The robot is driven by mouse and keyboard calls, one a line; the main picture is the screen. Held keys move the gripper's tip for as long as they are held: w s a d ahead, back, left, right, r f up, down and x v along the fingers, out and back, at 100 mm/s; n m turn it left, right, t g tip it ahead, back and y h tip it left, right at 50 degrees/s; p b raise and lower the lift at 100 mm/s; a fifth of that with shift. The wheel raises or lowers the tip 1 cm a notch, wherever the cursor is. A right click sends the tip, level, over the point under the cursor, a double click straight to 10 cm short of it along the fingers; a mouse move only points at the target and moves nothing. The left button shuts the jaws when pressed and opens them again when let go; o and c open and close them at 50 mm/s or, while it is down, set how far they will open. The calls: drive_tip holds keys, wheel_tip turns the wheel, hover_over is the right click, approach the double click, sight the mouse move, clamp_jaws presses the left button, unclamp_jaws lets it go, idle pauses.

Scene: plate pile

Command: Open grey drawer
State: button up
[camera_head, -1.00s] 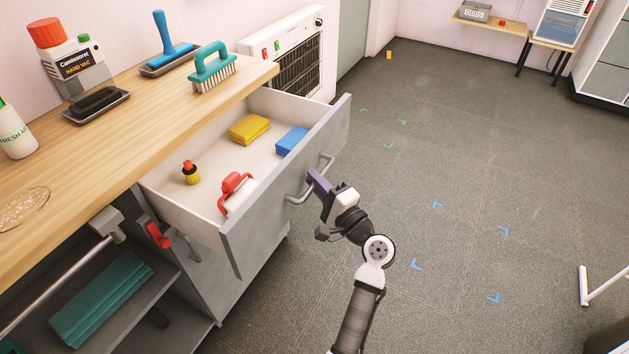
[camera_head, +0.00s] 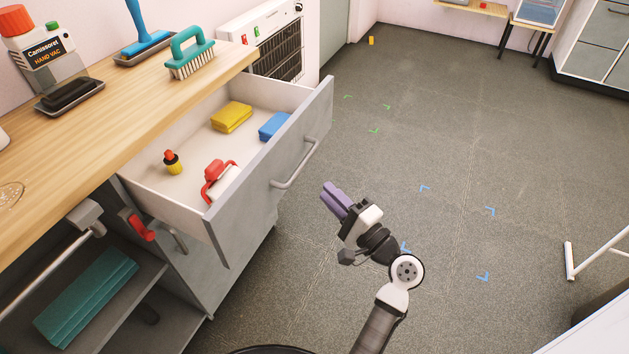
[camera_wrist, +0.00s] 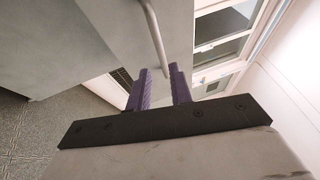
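The grey drawer (camera_head: 255,205) under the wooden counter is pulled far out. Inside it are a yellow sponge (camera_head: 232,117), a blue sponge (camera_head: 274,126), a small yellow bottle with a red cap (camera_head: 172,162) and a red-handled brush (camera_head: 219,182). The drawer's bar handle (camera_head: 296,170) is free. My gripper (camera_head: 334,197) is to the right of the handle, apart from it. In the wrist view its purple fingers (camera_wrist: 160,88) are parted with nothing seen between them, and the handle (camera_wrist: 155,38) shows beyond their tips.
The counter (camera_head: 120,110) holds a hand vac bottle (camera_head: 40,62), a teal brush (camera_head: 190,52) and a blue squeegee (camera_head: 144,38). A white heater (camera_head: 275,45) stands behind the drawer. The floor to the right is open, with a white frame (camera_head: 570,262) at the far right.

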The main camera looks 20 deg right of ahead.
drive_tip(key=v, duration=0.3)
drive_tip(key=shift+s, duration=0.3)
idle(0.3)
